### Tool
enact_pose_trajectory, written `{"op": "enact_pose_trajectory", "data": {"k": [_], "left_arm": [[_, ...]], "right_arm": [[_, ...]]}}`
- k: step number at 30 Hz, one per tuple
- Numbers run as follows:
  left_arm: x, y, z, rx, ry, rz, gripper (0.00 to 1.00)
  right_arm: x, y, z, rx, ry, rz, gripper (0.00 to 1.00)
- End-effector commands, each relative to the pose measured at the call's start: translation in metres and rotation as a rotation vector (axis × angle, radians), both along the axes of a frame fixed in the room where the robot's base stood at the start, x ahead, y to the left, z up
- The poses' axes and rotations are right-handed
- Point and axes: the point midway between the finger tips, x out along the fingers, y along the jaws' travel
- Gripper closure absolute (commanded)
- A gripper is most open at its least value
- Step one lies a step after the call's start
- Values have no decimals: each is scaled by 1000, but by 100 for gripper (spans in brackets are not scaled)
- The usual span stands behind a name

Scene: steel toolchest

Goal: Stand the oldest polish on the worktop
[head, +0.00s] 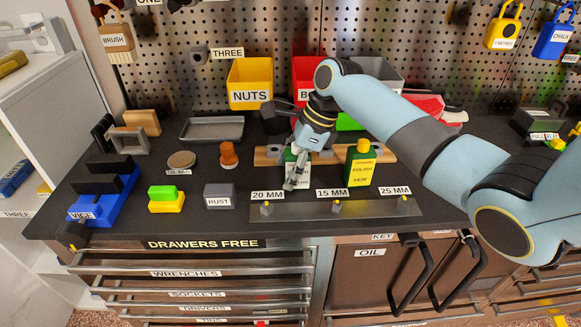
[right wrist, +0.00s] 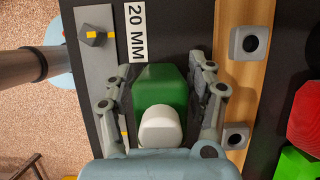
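A green polish bottle with a white cap (right wrist: 160,128) stands upright between the fingers of my right gripper (right wrist: 160,95). In the head view the gripper (head: 296,178) hides much of this bottle (head: 291,158), and its label cannot be read. The fingers are on both sides of it, close to its walls; whether they press on it is unclear. A second polish bottle (head: 360,168), green with a yellow cap and a yellow label reading POLISH NEW, stands to the right on the dark worktop (head: 225,222). My left gripper is not in view.
A wooden rack with grey sockets (head: 268,153) lies behind the bottles. A metal strip (head: 300,210) with size labels runs in front. A grey RUST block (head: 219,196), yellow-green block (head: 166,198) and blue vice (head: 105,195) stand left. My right arm covers the worktop's right side.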

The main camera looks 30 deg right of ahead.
Motion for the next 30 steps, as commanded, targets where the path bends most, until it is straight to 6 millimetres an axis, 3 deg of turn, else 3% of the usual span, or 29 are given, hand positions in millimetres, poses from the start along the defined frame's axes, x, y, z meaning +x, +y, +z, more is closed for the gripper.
{"op": "enact_pose_trajectory", "data": {"k": [11, 24, 30], "left_arm": [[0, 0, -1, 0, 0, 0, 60], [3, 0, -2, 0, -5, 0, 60], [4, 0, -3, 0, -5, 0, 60]], "right_arm": [[0, -2, 6, -1, -1, -2, 39], [-18, -32, 89, -4, -2, 1, 39], [-23, -39, 110, -1, 0, 0, 39]]}}
